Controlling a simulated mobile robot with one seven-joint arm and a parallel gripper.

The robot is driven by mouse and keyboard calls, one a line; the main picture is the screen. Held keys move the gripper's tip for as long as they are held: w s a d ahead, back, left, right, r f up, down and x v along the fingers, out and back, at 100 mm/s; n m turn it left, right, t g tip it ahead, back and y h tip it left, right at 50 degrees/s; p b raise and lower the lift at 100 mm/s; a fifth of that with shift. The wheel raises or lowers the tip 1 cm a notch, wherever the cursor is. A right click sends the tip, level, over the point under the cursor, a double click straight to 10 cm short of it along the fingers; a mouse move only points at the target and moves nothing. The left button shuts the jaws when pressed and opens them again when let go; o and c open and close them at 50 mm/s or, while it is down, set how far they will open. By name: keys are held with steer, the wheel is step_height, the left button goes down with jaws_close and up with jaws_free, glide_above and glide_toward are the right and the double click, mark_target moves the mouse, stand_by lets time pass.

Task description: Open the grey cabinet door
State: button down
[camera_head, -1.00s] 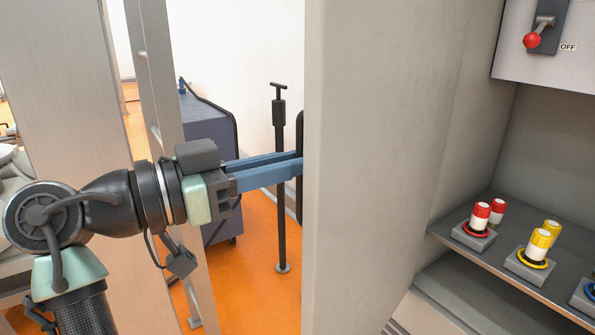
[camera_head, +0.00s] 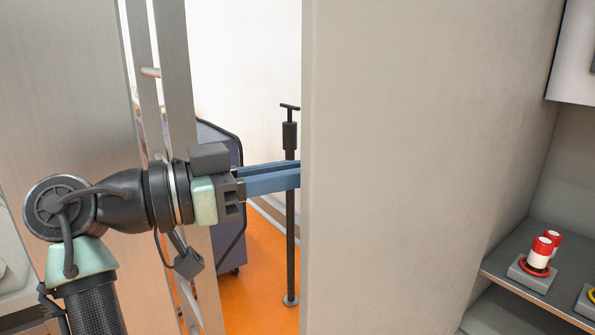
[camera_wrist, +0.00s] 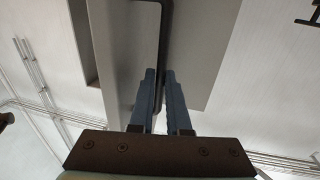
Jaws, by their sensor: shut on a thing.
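The grey cabinet door (camera_head: 400,150) fills the middle of the head view and stands open, with the cabinet interior showing to its right. My gripper (camera_head: 297,176) reaches from the left to the door's far side, and its fingertips pass behind the door edge. In the wrist view my gripper (camera_wrist: 160,76) has its two blue fingers shut on the dark door handle (camera_wrist: 162,40), a long thin bar along the door panel (camera_wrist: 200,55). The handle is hidden behind the door in the head view.
A cabinet shelf (camera_head: 535,300) at right holds red-topped pieces (camera_head: 541,250) on grey bases. A metal frame post (camera_head: 178,90) stands behind my arm. A dark blue cart (camera_head: 220,150) and a black T-topped stand (camera_head: 290,200) are behind. Orange floor (camera_head: 262,270) shows between.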

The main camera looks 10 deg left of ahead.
steer(key=shift+d+r, duration=0.1)
steer(key=shift+d, duration=0.2)
steer(key=c, duration=0.9)
jaws_free()
steer(key=shift+w+d, duration=0.1)
steer(key=shift+d, duration=0.1)
steer(key=b+v, duration=0.2)
steer(key=v, duration=1.1)
steer(key=shift+a, duration=0.2)
